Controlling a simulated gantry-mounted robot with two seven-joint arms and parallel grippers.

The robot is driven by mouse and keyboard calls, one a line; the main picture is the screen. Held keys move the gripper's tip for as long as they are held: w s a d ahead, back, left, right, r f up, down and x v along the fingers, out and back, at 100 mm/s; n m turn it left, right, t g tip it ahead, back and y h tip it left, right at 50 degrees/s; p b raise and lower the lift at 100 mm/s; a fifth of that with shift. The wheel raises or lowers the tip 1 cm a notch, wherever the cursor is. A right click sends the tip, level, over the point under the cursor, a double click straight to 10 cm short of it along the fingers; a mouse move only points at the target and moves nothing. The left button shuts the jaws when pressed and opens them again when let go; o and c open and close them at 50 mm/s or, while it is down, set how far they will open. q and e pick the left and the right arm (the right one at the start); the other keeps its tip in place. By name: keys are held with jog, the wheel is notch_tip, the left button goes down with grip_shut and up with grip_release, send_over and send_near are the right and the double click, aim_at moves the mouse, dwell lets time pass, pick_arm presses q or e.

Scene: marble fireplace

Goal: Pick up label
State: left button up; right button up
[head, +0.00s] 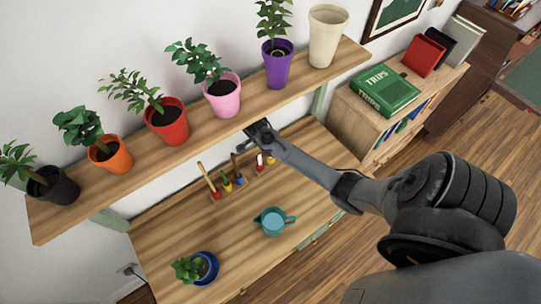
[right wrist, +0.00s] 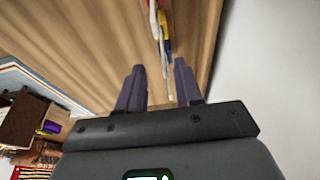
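A row of several slim coloured pieces (head: 240,177), which may include the label, stands in a wooden holder at the back of the lower table; I cannot tell which one is the label. In the right wrist view, red, white, yellow and blue pieces (right wrist: 163,35) show beyond the fingers. My right gripper (head: 258,129) is at the front edge of the upper shelf, above and right of the holder, and partly hidden by its own arm. In the right wrist view the right gripper (right wrist: 158,68) has its two fingers apart, with nothing visibly held. My left gripper is out of view.
The upper shelf (head: 140,176) carries several potted plants and an empty cream pot (head: 326,36). On the table (head: 160,235) are a teal watering can (head: 272,221) and a plant in a blue pot (head: 205,268). Green books (head: 386,90) lie on a cabinet at right.

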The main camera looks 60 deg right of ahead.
jog(key=shift+w+x, duration=0.2)
jog(key=shift+x, duration=2.5)
jog(key=shift+d, duration=0.15)
grip_shut()
